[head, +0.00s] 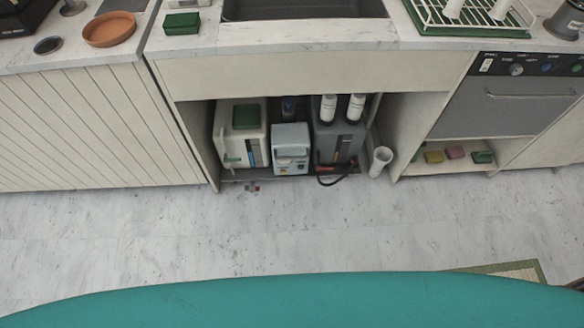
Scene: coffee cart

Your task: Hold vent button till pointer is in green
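Neither of my grippers shows in the head view. Three units stand in the open bay under the sink. On the left is a white tank (237,150) with a green cap and a blue strip. In the middle is a small light grey-blue box (290,155) with markings on its front.
A white pipe-like cup (380,161) stands right of the units. A sink (300,8) and a dish rack (470,14) are above. The marble-look floor (200,235) in front is mostly clear.

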